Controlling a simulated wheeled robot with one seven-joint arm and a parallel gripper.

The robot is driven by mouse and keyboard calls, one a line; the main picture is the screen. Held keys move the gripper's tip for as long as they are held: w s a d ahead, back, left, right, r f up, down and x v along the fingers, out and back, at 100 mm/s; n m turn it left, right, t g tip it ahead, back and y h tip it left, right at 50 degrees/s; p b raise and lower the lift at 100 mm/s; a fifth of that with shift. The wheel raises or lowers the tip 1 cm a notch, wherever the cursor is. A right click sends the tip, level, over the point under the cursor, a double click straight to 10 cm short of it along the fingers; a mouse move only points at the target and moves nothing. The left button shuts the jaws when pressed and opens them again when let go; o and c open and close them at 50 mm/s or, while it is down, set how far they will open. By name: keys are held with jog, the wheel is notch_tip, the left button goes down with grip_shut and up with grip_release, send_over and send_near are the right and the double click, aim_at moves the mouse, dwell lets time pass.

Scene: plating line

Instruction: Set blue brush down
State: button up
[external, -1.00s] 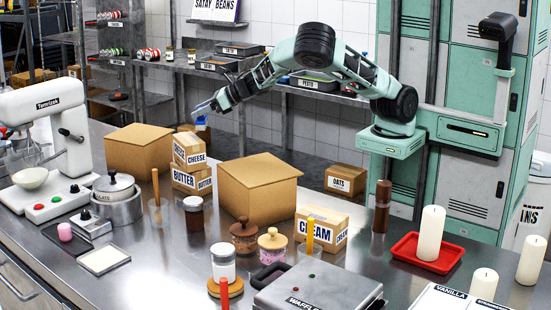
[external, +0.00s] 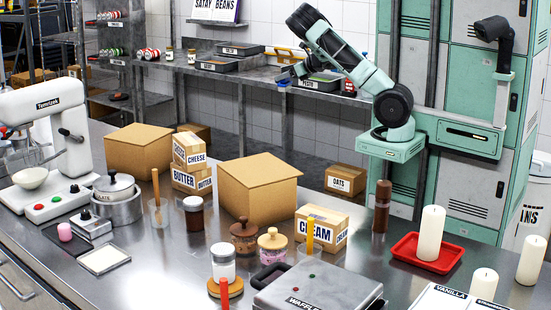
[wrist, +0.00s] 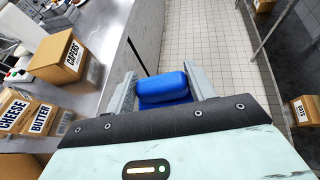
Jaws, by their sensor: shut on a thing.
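The blue brush (wrist: 163,88) shows in the wrist view as a rounded blue block between my two fingers; the rest of it is hidden. My gripper (wrist: 160,80) is shut on it. In the external view my gripper (external: 284,79) is raised at the front of the back shelf, left of the green-filled tray. A small patch of blue (external: 282,84) shows at its tip. Below the brush in the wrist view is tiled floor; I cannot see it touching any surface.
The back shelf (external: 265,75) holds dark trays, including a green-filled one (external: 324,81) close to my gripper. The steel counter (external: 150,285) carries cardboard boxes, jars and a waffle maker. An OATS box (external: 346,179) sits low behind the counter.

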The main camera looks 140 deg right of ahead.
jog(key=s, duration=0.1)
jog(key=s+a, duration=0.1)
jog(key=s, duration=0.1)
jog(key=s+a, duration=0.1)
jog(key=shift+s, duration=0.2)
jog(key=shift+w+r, duration=0.1)
